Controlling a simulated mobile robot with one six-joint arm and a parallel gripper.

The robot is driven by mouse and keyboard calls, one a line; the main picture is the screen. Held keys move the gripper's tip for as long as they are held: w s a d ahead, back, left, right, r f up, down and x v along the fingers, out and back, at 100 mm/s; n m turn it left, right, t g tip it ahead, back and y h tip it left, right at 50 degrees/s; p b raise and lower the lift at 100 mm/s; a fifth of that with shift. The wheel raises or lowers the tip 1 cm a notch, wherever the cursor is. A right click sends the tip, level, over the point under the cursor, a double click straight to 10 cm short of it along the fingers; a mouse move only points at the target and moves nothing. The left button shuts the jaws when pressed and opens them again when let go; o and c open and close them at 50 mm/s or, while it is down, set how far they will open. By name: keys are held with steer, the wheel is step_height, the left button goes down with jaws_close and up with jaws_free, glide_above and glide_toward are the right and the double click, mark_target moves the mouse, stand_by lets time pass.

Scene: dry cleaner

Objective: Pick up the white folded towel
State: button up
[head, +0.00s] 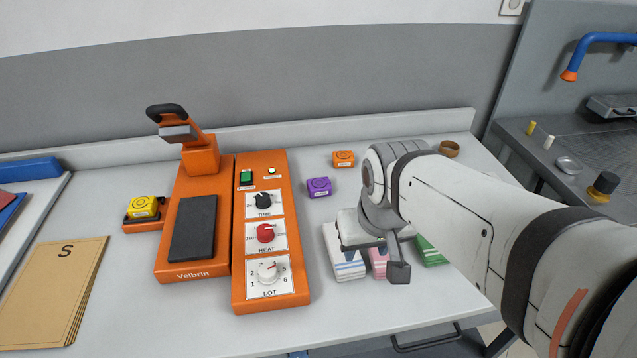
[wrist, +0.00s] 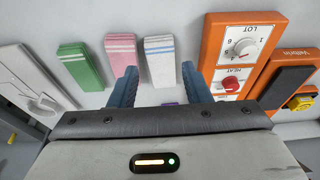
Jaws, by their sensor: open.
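The white folded towel (head: 345,268) with blue stripes lies on the counter, right of the orange press's control panel. Its far part is partly covered by my gripper in the head view. In the wrist view the white towel (wrist: 160,60) shows ahead of and between the two blue fingers. My gripper (wrist: 160,87) is open with nothing between its fingers. In the head view my gripper (head: 373,256) hangs above the row of towels, close to the white one.
A pink folded towel (wrist: 123,55) lies beside the white one, and a green folded towel (wrist: 80,66) lies beyond it. The orange control panel (head: 270,300) stands close left of the white towel in the head view. Purple (head: 319,187) and orange (head: 343,159) blocks sit behind.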

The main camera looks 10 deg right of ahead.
steer(key=shift+o, duration=0.7)
steer(key=shift+w, duration=0.45)
steer(key=o, duration=0.6)
steer(key=w+f+g+p, duration=0.1)
steer(key=w+f+p, duration=0.1)
steer(key=w, duration=0.5)
steer(key=shift+w+d+f+g+p, duration=0.3)
steer(key=shift+w+p, duration=0.1)
steer(key=shift+p, duration=0.4)
steer(key=shift+o, duration=0.9)
steer(key=shift+g, duration=0.6)
steer(key=w+f+p, duration=0.1)
steer(key=w+f, duration=0.2)
steer(key=w+f+p, duration=0.1)
steer(key=w+f, duration=0.2)
steer(key=shift+f, duration=0.4)
step_height(320, 180, down, 3)
steer(key=shift+w+f+p, duration=0.1)
steer(key=shift+w+p, duration=0.05)
steer(key=shift+p, duration=0.25)
steer(key=shift+a+f+p, duration=0.1)
steer(key=shift+f+p, duration=0.55)
steer(key=shift+f, duration=2)
